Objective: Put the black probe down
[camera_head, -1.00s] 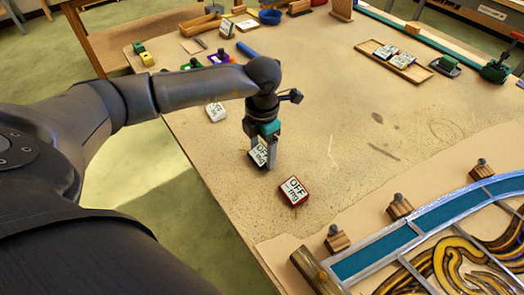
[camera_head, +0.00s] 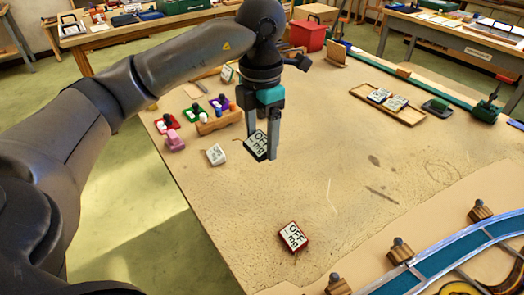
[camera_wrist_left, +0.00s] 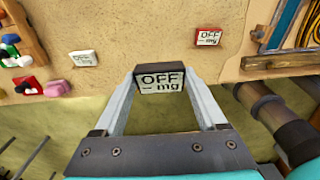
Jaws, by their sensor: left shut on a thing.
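The black probe (camera_head: 256,144), a small box with a white face reading "OFF mg" and dark sides, is between the fingers of my left gripper (camera_head: 262,152). The gripper is shut on it and points down over the left part of the table. In the left wrist view the probe (camera_wrist_left: 159,80) is tilted, its face toward the camera, between the two fingertips (camera_wrist_left: 160,88). It appears held above the tabletop; the exact height is hard to tell. My right gripper is not in view.
A red probe (camera_head: 293,237) lies nearer on the table (camera_head: 330,190), a white one (camera_head: 216,154) to the left. A wooden block (camera_head: 219,122) with coloured pieces around it stands beyond. A wooden tray (camera_head: 408,116) holds two probes at the back right. The middle is clear.

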